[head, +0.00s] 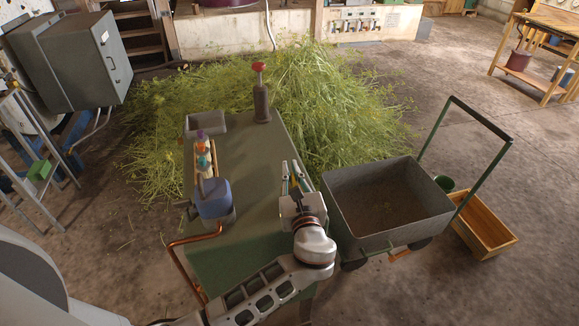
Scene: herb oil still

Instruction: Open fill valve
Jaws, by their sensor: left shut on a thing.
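My left gripper (291,178) reaches in from the bottom of the head view and hangs over the right edge of the green-topped table (250,245). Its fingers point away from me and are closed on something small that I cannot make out. A dark post with a red knob (259,67) stands at the table's far end, apart from my gripper. A pale panel (352,25) with several small valve-like fittings is on the low wall at the back. I cannot tell which fitting is the fill valve. My right gripper is not in view.
A blue device (214,200) with a copper pipe (186,240), small colored items (203,150) and a grey tray (206,124) are on the table. A grey cart (388,205) and wooden crate (483,228) stand right. Cut herbs (335,105) cover the floor behind.

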